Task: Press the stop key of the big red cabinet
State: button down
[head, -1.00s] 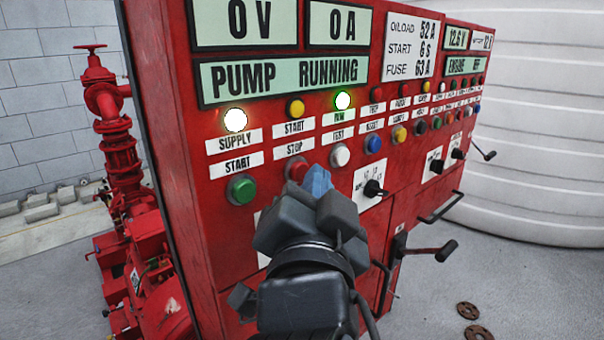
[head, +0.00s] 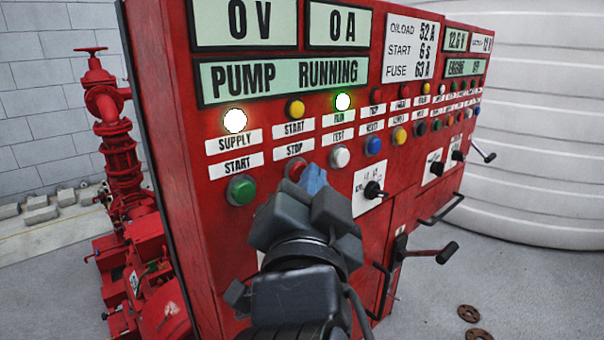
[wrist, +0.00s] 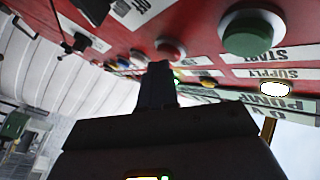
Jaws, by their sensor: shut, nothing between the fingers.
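The big red cabinet (head: 225,235) fills the middle of the head view. Its red stop key (head: 295,168) sits under the STOP label (head: 294,148), partly hidden behind my gripper (head: 314,178). My gripper is shut and empty, its blue-grey tips just right of the stop key. I cannot tell whether they touch it. In the wrist view a red key (wrist: 170,48) shows just beyond my shut fingers (wrist: 158,75), and the green start key (wrist: 252,32) is at the upper right. The display reads PUMP RUNNING, and the supply and run lamps are lit.
The green start key (head: 241,190) is left of the stop key and a white test key (head: 340,156) is to its right. A black rotary switch (head: 374,190) and a lever handle (head: 446,252) stick out further right. Red pump pipework (head: 120,160) stands at the left.

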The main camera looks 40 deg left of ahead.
dwell(0.6)
jog(key=shift+s+d, duration=0.1)
jog(key=shift+d, duration=0.6)
jog(key=shift+s+d+p, duration=0.2)
jog(key=shift+d+p, duration=0.65)
jog(key=shift+d, duration=1.65)
